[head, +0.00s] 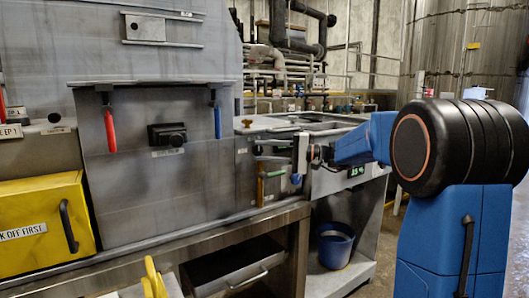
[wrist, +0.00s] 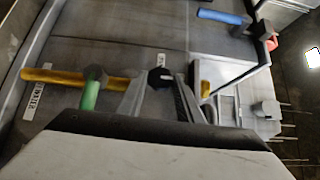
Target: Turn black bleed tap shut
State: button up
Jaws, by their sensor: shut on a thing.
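The black bleed tap (wrist: 160,77) shows in the wrist view as a small dark knob on a grey metal panel. My gripper (wrist: 160,92) has one finger on each side of it and is shut on it. How far the tap is turned cannot be told. In the head view my gripper (head: 265,150) reaches left to the narrow panel right of the large grey door, and its fingers mostly hide the tap.
Close to the tap are a yellow handle (wrist: 55,77) and a green handle (wrist: 89,97). A blue handle (wrist: 220,17) is further off. In the head view, red (head: 110,130) and blue (head: 217,122) levers hang on the door. A blue bucket (head: 334,245) stands below.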

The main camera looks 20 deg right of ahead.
jog(key=o, duration=0.7)
jog(key=shift+o, duration=0.2)
jog(key=shift+d, duration=0.1)
jog(key=v, duration=1.7)
jog(key=shift+s, duration=0.15)
jog(key=shift+f, duration=0.1)
